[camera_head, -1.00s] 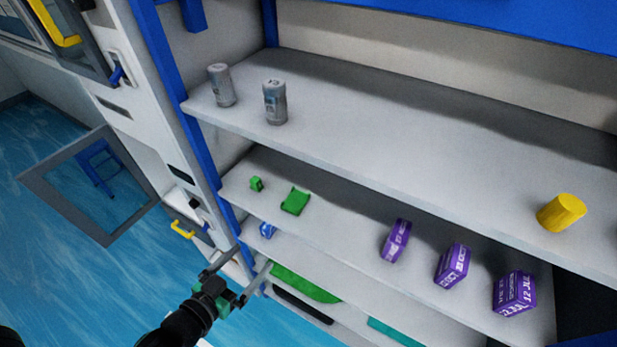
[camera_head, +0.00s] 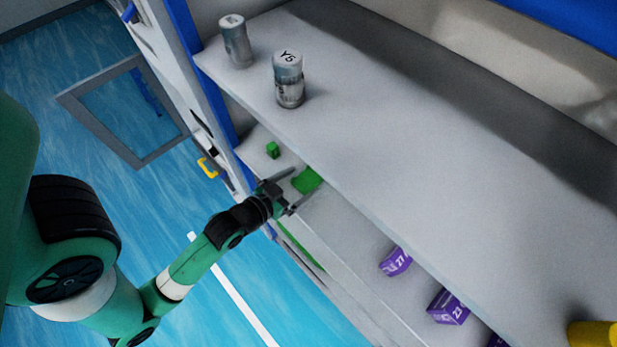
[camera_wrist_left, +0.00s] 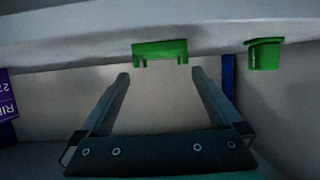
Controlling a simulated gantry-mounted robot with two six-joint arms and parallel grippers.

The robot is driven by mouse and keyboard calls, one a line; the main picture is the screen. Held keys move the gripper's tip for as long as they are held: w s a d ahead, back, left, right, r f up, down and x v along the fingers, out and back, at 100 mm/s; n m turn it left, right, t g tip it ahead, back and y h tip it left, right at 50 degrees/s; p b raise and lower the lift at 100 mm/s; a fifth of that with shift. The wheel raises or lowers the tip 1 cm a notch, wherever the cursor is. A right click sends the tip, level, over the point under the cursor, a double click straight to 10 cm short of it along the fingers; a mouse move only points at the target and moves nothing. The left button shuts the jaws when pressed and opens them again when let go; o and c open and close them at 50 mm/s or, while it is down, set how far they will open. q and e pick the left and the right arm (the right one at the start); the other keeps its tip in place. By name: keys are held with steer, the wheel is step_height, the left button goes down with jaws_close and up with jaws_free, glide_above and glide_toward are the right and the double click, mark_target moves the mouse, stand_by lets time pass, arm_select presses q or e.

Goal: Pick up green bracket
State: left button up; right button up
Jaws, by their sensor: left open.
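A flat green bracket (camera_head: 307,180) lies on the middle shelf near its left end. In the left wrist view, the green bracket (camera_wrist_left: 160,50) shows with small tabs, just beyond the fingertips and between their lines. My left gripper (camera_head: 298,187) is open at the shelf's front edge, with its fingers pointing at the bracket. The left wrist view shows both fingers (camera_wrist_left: 160,75) spread with nothing between them. A smaller green piece (camera_head: 272,150) sits left of the bracket, and also shows in the left wrist view (camera_wrist_left: 263,54). My right gripper is not in view.
The upper shelf (camera_head: 400,170) overhangs the bracket's shelf. Two grey cans (camera_head: 289,80) stand on it at the left, and a yellow cylinder (camera_head: 592,335) is at the lower right. Purple boxes (camera_head: 447,307) stand farther right on the middle shelf. A blue post (camera_head: 208,100) bounds the left end.

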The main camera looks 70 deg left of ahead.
mark_target(311, 177)
arm_select(q)
steer(key=shift+p+x, duration=0.4)
steer(key=shift+x, duration=2.35)
steer(key=shift+s+a+r, duration=0.1)
steer(key=c, duration=1.3)
